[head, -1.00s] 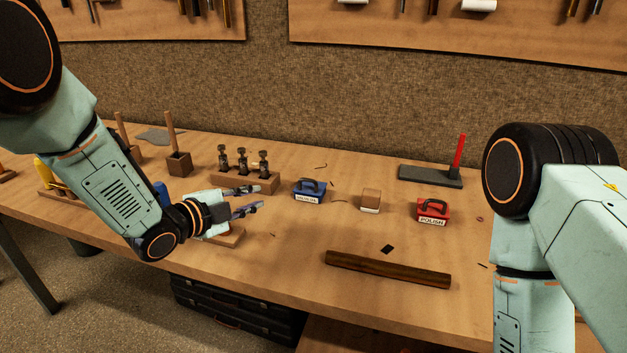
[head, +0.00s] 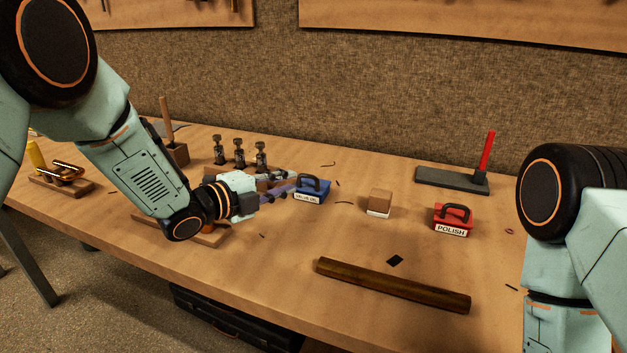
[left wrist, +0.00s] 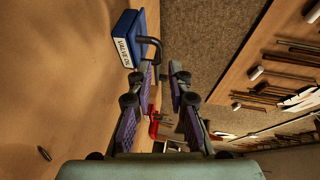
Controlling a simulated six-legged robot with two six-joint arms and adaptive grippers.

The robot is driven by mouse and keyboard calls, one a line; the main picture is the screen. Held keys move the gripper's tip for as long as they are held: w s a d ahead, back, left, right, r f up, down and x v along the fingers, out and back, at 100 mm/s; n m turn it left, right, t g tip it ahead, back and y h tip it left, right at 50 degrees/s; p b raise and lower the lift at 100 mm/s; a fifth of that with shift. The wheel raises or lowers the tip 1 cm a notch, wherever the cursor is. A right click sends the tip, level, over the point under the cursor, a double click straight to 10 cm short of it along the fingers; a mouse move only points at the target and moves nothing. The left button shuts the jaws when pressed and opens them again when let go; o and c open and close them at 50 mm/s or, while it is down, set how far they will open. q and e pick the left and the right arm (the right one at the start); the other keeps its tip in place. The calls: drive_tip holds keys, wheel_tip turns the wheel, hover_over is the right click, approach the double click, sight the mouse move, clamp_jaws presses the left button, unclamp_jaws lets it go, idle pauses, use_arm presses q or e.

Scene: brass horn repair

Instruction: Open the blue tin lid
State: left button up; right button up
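The blue tin (head: 313,194) stands on the bench with its lid on. It has a dark arched handle (head: 311,183) on top and a white label reading VALVE OIL. My left gripper (head: 289,184) is open and empty, just left of the tin, its fingers pointing toward it. In the left wrist view the tin (left wrist: 127,36) and its handle (left wrist: 151,46) lie past the fingertips of the gripper (left wrist: 163,72), to the upper left. The handle is not between the fingers. My right arm is at the right edge; its gripper is out of view.
Several valves (head: 239,154) stand in a holder behind my left gripper. A red-handled tool (head: 487,152) stands on a dark slab (head: 450,180).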

sight(307, 177)
use_arm(q)
drive_tip(key=b+x, duration=0.1)
drive_tip(key=x, duration=0.5)
drive_tip(key=shift+w+d+f, duration=0.1)
drive_tip(key=shift+d, duration=0.05)
drive_tip(key=shift+w+d+b, duration=0.3)
drive_tip(key=shift+d+b, duration=0.05)
clamp_jaws()
